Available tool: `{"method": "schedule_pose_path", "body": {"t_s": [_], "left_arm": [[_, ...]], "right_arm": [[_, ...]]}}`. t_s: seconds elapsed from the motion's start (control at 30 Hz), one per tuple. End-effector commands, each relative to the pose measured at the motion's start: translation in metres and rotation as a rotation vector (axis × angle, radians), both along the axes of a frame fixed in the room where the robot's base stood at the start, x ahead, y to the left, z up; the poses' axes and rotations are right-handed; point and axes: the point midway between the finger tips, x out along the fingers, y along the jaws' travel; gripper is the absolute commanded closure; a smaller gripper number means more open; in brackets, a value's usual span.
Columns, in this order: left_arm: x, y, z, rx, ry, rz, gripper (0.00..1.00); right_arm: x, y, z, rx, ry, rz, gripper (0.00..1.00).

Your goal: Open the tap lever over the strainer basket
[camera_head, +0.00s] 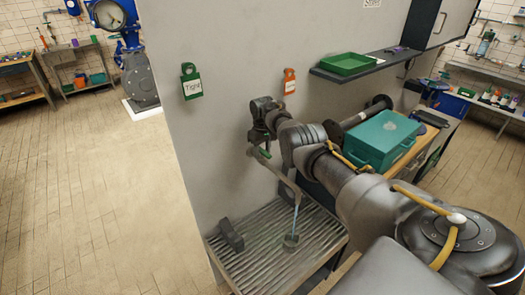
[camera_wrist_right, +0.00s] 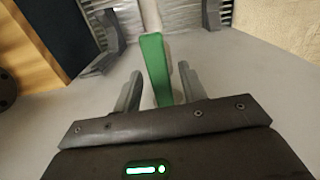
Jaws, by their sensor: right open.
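The tap (camera_head: 286,178) comes out of the grey wall and its spout slopes down over a slatted metal drainboard. Its green lever (camera_head: 264,153) is partly hidden by my gripper in the head view. The green lever (camera_wrist_right: 154,62) stands between my right gripper's fingers in the wrist view. My right gripper (camera_wrist_right: 160,82) is open around it, with a gap visible on the left side. My left gripper is not in view.
A dark block (camera_head: 231,236) lies on the drainboard (camera_head: 262,262). A teal case (camera_head: 383,142) stands on a bench behind my right arm. A shelf with a green tray (camera_head: 349,64) is above. Green (camera_head: 190,82) and orange (camera_head: 289,82) tags hang on the wall.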

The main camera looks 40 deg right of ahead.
Motion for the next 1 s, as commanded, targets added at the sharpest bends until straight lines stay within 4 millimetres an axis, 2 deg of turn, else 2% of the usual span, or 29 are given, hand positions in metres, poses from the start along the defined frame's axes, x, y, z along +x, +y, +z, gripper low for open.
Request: {"method": "schedule_pose_path", "body": {"t_s": [0.03, 0.3, 0.33, 0.4, 0.5, 0.63, 1.0], "left_arm": [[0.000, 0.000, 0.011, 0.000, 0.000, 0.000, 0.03], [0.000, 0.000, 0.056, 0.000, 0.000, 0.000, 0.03], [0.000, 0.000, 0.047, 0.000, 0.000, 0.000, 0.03], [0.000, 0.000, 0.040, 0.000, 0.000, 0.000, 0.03], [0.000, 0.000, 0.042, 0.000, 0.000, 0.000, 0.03], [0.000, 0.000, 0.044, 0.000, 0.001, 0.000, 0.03], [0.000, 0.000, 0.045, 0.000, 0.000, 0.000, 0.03]], "right_arm": [[0.000, 0.000, 0.011, 0.000, -0.001, 0.000, 0.58], [0.000, 0.000, 0.060, -0.001, -0.002, 0.000, 0.58], [0.001, 0.000, 0.057, 0.000, -0.004, 0.000, 0.58], [0.002, 0.000, 0.066, 0.001, -0.006, 0.001, 0.58], [0.001, -0.001, 0.083, -0.001, -0.005, 0.000, 0.58], [0.001, 0.000, 0.097, 0.000, -0.002, 0.001, 0.58], [0.000, 0.000, 0.103, 0.000, -0.001, 0.000, 0.58]]}}
